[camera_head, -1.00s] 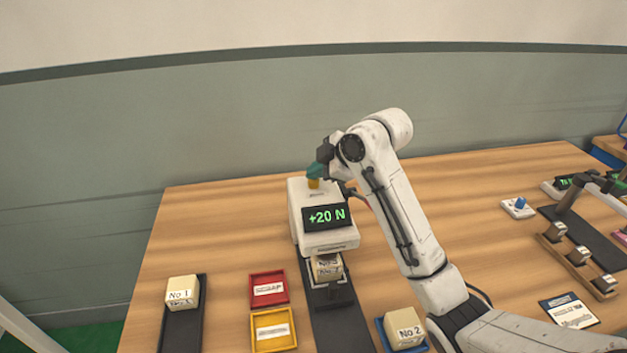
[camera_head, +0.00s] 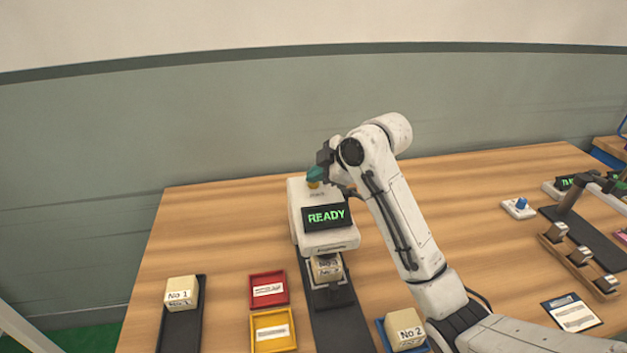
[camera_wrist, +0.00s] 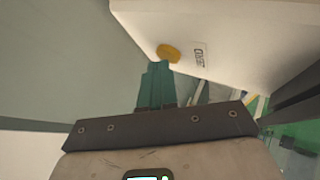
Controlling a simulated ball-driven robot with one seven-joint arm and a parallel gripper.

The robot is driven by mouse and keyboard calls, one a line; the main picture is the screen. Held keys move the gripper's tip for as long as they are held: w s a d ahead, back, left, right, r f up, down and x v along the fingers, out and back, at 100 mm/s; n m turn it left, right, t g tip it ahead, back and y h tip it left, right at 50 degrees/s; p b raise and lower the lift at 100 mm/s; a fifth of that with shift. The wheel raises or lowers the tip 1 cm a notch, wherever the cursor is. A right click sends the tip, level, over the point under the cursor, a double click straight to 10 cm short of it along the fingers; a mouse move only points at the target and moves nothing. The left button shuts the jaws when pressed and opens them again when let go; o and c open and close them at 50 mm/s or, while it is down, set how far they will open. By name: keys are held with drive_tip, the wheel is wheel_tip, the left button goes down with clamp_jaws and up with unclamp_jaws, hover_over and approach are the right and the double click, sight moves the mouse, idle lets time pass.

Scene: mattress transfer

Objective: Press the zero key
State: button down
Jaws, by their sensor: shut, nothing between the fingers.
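The zero key is a round yellow button (camera_head: 313,185) on top of the white machine (camera_head: 329,235). It also shows in the wrist view (camera_wrist: 170,51), beside a printed ZERO label. The machine's dark display (camera_head: 326,216) reads READY in green. My gripper (camera_head: 315,176) has teal fingers, closed together and empty, over the key. In the wrist view the fingertips (camera_wrist: 157,66) reach the key's edge; whether they touch it I cannot tell. A block (camera_head: 326,267) sits in the machine's front below the display.
A No 1 block (camera_head: 181,293) stands on a dark strip at left. Red (camera_head: 268,289) and yellow (camera_head: 274,331) trays lie between it and the machine. A No 2 block (camera_head: 405,329) sits on a blue tray. A blue-topped switch (camera_head: 519,207) stands at right.

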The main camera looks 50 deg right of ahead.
sight(316, 185)
idle(0.4)
drive_tip(key=shift+r+p, duration=1.05)
drive_tip(key=shift+r, duration=0.1)
wheel_tip(316, 185, up, 5)
drive_tip(key=p, duration=0.4)
idle(0.6)
